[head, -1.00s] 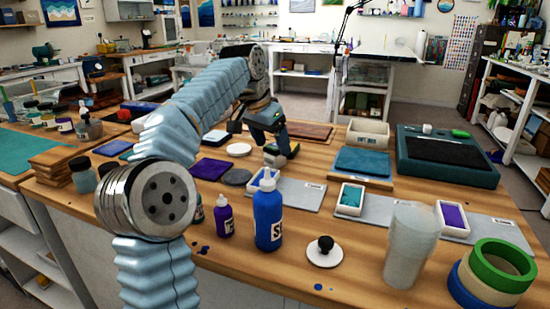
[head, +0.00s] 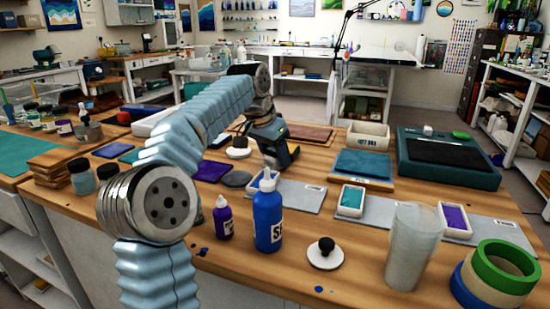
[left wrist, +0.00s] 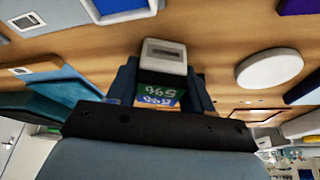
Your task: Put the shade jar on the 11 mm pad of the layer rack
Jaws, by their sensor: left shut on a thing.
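My left gripper (head: 278,155) points down over the middle of the bench, among the grey plates and discs. Grey plates (head: 312,198) with small labels run along the bench and may be the layer rack. They bear white-rimmed trays, one teal (head: 352,199), one purple (head: 455,218). The 11 mm marking is unreadable. My right gripper is not in view.
A blue bottle (head: 268,220) and a purple bottle (head: 223,218) stand in front of the gripper. A white knobbed disc (head: 325,254), a clear cup (head: 411,245) and tape rolls (head: 503,268) are nearer. A white disc (left wrist: 270,69) lies beside the gripper.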

